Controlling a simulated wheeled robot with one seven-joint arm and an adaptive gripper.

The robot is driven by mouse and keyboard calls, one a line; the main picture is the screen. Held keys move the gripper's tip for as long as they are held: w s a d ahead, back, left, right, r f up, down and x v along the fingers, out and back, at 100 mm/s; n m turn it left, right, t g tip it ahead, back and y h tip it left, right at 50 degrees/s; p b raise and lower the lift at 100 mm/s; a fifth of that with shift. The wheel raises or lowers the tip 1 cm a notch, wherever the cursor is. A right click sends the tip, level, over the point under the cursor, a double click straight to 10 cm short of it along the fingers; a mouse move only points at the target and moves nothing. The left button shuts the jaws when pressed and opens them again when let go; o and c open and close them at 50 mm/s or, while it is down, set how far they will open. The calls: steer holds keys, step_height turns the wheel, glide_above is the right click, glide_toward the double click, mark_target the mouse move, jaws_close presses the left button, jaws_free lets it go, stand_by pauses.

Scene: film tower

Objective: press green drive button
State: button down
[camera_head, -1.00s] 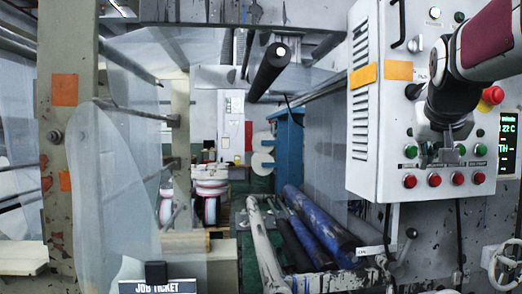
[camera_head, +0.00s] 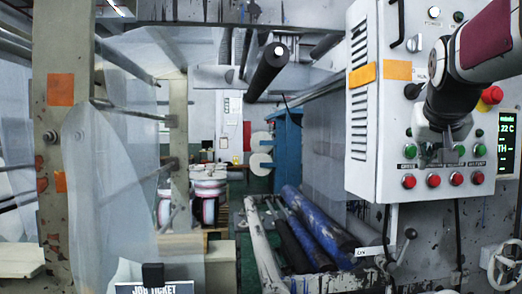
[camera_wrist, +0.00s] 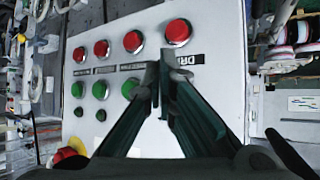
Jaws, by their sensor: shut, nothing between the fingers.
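The white control box (camera_head: 373,178) stands at the right, with a row of green buttons above a row of red ones. The green drive button (camera_head: 409,151) is at the left end of the green row, above the label that seems to read DRIVE. My gripper (camera_head: 446,158) is in front of the box, right of that button, covering part of the green row. In the wrist view the box appears upside down. My fingers (camera_wrist: 165,68) are together and empty, over the spot below the DRI label (camera_wrist: 185,60), hiding the drive button there. I cannot tell whether they touch the panel.
The red drive-column button (camera_wrist: 178,31) is close to my fingertips. A red emergency knob (camera_head: 492,95) and a black rotary switch (camera_head: 413,91) sit higher on the box. A display (camera_head: 507,143) is at its right. Rollers (camera_head: 318,230) lie to the left.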

steer(key=shift+w, duration=0.15)
stand_by(0.4)
steer(key=shift+w+b, duration=0.3)
steer(key=shift+b, duration=0.1)
steer(key=shift+w+b, duration=0.35)
steer(key=shift+w, duration=0.1)
stand_by(0.7)
stand_by(0.3)
steer(key=shift+s+p, duration=0.55)
steer(key=shift+s, duration=0.35)
steer(key=shift+s, duration=0.1)
steer(key=s+p, duration=0.2)
steer(key=s, duration=0.2)
steer(key=shift+s+d+p, duration=0.1)
steer(key=shift+s+p, duration=0.25)
steer(key=shift+s, duration=0.05)
stand_by(0.4)
